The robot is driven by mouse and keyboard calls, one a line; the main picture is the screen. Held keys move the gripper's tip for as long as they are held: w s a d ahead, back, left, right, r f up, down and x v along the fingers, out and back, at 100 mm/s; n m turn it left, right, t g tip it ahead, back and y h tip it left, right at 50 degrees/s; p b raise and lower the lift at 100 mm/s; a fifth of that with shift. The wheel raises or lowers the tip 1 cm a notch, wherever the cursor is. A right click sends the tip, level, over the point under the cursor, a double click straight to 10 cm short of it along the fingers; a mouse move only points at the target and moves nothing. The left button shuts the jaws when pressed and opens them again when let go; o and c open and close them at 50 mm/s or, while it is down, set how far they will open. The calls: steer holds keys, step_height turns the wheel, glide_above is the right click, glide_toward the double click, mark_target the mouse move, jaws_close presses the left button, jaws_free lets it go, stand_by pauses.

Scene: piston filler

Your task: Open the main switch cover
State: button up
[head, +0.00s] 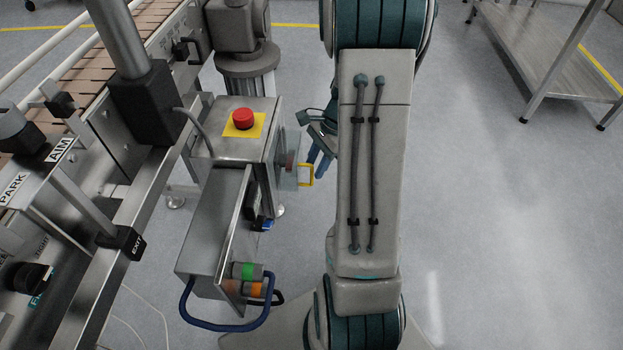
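The main switch cover (288,178) is a clear panel with a yellow handle frame (306,175). It is on the right side of the metal control box (247,148), and a red part, likely the switch, shows through it. My gripper (317,167) has blue fingertips and is just right of the cover, close to the yellow handle. I cannot tell whether the fingertips touch the handle. My arm hides part of the gripper, and the finger gap is not clear.
A red emergency button (243,118) on a yellow plate tops the box. A lower panel with green and orange buttons (247,271) and a blue guard bar (222,328) is below. A conveyor (107,45) runs at left. Floor right of my arm is clear up to a metal table (550,50).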

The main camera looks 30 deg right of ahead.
mark_target(312, 182)
steer(key=shift+b+x, duration=0.55)
steer(key=shift+x, duration=1.4)
jaws_close()
steer(key=shift+d+r, duration=0.1)
